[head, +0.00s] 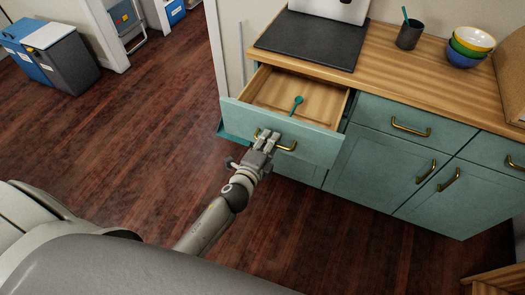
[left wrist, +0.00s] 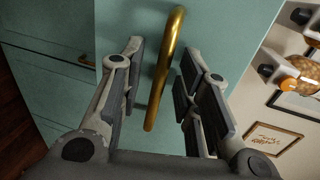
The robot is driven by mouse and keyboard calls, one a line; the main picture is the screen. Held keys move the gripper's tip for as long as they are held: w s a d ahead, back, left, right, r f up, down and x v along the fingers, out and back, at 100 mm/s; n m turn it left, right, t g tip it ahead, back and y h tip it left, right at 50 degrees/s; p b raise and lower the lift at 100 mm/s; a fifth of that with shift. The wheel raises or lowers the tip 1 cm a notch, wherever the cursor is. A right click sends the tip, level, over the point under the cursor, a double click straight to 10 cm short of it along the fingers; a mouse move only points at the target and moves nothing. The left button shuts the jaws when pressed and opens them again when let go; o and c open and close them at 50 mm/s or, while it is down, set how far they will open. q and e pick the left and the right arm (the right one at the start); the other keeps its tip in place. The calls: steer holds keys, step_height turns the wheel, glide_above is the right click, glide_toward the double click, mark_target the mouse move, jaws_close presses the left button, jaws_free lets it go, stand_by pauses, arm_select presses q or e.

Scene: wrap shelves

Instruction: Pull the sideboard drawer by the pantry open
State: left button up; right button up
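The teal sideboard drawer (head: 315,145) at the left end of the sideboard is pulled well out in the head view. A teal spoon (head: 296,104) lies on its wooden bottom. Its brass handle (head: 288,147) is partly hidden by my left gripper (head: 266,140). In the left wrist view the handle (left wrist: 164,75) stands between the two fingers, with a gap visible on both sides. The left gripper is open around the handle and not clamped on it. My right gripper is in neither view.
The wooden counter (head: 430,78) holds a dark mat (head: 312,40), a dark cup (head: 409,36) and stacked bowls (head: 470,44). Closed teal drawers and doors (head: 380,170) continue to the right. Bins (head: 65,60) stand far left. The wood floor (head: 130,130) left of the drawer is clear.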

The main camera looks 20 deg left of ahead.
arm_select(q)
steer(key=v, duration=1.1)
steer(key=shift+s, duration=0.3)
steer(key=s+f+n+g, duration=0.3)
steer(key=s+f+n, duration=0.15)
steer(key=f, duration=0.85)
steer(key=s+f+n+g, duration=0.3)
steer(key=s+f+g, duration=0.15)
steer(key=f, duration=0.85)
steer(key=s+a+f+n+g, duration=0.1)
steer(key=s+f+n+g, duration=0.1)
steer(key=s+f, duration=0.3)
steer(key=s+a+f+n+g+p, duration=0.1)
steer(key=s+f, duration=0.5)
steer(key=s, duration=0.6)
steer(key=s+a+f+n+g, duration=0.3)
steer(key=s+f+n+g, duration=0.1)
steer(key=s, duration=0.5)
steer(key=shift+f+n+y, duration=0.3)
steer(key=shift+f+n, duration=0.45)
steer(key=shift+f, duration=0.05)
